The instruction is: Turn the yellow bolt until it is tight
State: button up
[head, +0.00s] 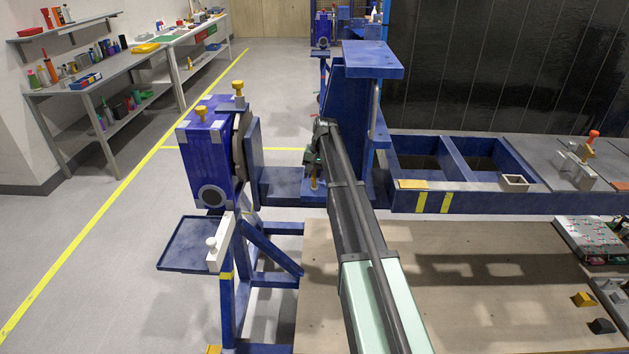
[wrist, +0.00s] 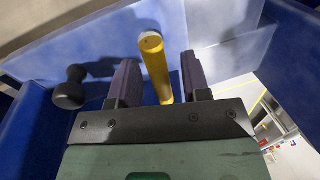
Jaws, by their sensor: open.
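The yellow bolt (wrist: 154,65) stands between the two fingers of my gripper (wrist: 160,80) in the wrist view. It is a slim yellow rod with a pale round end. My gripper is open, with a gap on each side of the bolt; the right finger is nearer to it. In the head view my gripper (head: 315,160) is small and partly hidden by my arm, beside the blue fixture. A thin yellowish bolt (head: 314,183) shows just below it there. I cannot see how far the bolt is screwed in.
A blue gearbox-like housing (head: 205,150) with yellow-topped bolts (head: 239,91) stands to the left. A blue upright with a flat top plate (head: 372,60) rises close behind my arm. A black knob (wrist: 70,90) is left of my fingers in the wrist view. Blue walls enclose the bolt area.

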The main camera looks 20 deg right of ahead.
jog(key=shift+r, duration=0.1)
grip_shut()
jog(key=shift+m, duration=0.3)
